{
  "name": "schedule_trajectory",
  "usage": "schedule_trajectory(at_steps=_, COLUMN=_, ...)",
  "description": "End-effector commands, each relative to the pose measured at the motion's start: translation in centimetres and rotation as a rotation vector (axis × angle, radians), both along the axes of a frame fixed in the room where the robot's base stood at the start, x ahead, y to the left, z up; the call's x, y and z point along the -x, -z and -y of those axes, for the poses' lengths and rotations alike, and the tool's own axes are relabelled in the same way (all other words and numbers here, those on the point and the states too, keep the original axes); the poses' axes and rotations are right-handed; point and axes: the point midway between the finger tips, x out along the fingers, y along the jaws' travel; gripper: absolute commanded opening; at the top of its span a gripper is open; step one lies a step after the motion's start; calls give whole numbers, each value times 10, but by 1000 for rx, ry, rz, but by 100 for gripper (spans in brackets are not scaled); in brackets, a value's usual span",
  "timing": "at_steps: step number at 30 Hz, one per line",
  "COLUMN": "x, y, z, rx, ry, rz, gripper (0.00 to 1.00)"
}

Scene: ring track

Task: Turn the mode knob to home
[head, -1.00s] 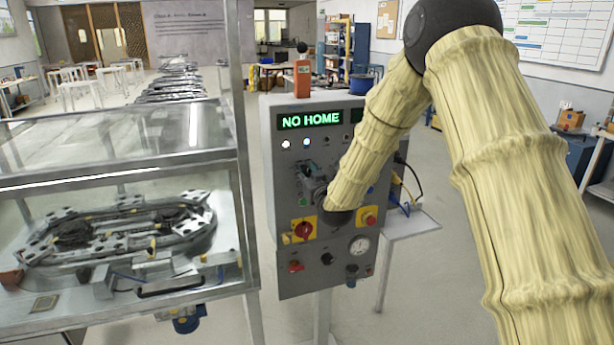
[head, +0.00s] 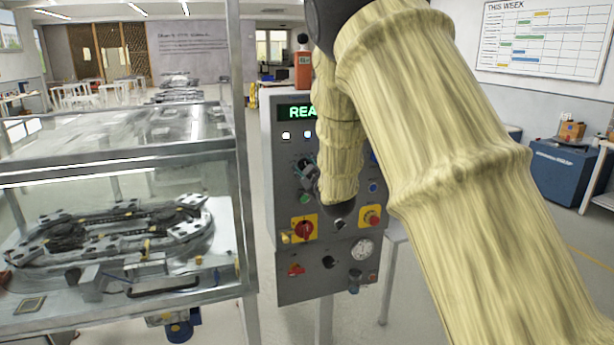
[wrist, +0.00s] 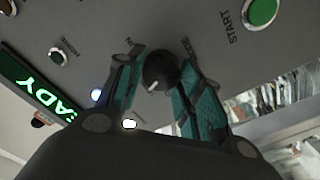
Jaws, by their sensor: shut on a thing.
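The mode knob (wrist: 160,70) is small, round and black with a white pointer line, on the grey control panel (wrist: 110,25). My gripper (wrist: 158,82) is shut on it, with one teal-padded finger on each side. In the wrist view the display (wrist: 38,90) shows the end of "READY". Small labels around the knob are too blurred to read fully.
A green START button (wrist: 262,10) and a smaller dark button (wrist: 58,56) are near the knob. A glass-walled case (head: 120,200) with an oval track stands close on the left.

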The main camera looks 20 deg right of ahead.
Motion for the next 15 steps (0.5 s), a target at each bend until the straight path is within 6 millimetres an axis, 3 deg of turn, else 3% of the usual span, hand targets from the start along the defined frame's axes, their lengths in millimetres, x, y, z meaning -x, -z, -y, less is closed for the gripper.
schedule_trajectory(at_steps=15, x=0, y=0, z=0, rx=72, ry=0, rz=2, gripper=12)
